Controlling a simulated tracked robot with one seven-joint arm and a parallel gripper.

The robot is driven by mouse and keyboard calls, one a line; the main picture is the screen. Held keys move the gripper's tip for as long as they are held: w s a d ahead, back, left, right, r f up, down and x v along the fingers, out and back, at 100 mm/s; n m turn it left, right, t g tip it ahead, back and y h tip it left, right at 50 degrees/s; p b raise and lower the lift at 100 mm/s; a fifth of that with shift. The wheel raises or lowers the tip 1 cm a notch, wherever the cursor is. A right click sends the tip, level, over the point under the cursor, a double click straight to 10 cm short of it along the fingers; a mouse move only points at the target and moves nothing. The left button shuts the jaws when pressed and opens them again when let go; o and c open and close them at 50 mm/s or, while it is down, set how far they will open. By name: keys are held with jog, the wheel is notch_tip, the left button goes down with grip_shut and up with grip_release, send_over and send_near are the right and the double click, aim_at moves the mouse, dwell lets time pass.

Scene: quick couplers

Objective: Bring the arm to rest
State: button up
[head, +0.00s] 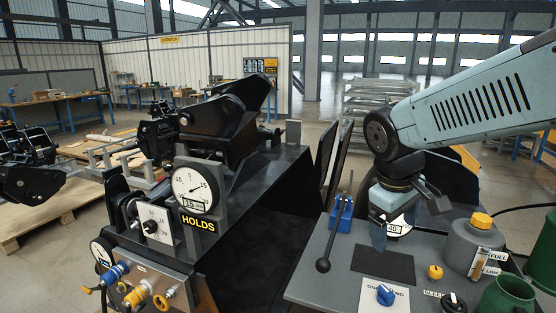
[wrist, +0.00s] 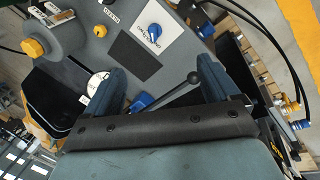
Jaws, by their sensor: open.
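My arm reaches in from the right in the head view and bends down at its dark joint. My gripper (head: 381,236) points down over the grey worktop (head: 335,277), behind the dark square pad (head: 383,263). In the wrist view my gripper (wrist: 165,82) has its two blue-grey fingers wide apart with nothing held between them. The black lever with a ball end (wrist: 192,78) and a blue block (wrist: 142,101) show beyond the gap. How far the fingertips are above the worktop is hard to tell.
The lever (head: 324,264) and blue holder (head: 341,214) stand left of my gripper. A white-marked round piece (head: 398,227) is close by it. A yellow-capped grey tank (head: 472,242), blue knob (head: 386,294) and green container (head: 507,296) lie right and front. The black gauge machine (head: 190,190) stands left.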

jog(key=s+r+m+t+y, duration=0.2)
jog(key=s+r+m+t, duration=0.1)
jog(key=s+r+m, duration=0.1)
jog(key=shift+s+d+r+m+t, duration=0.2)
jog(key=shift+d+r+m+t, duration=0.3)
jog(key=shift+m, duration=0.4)
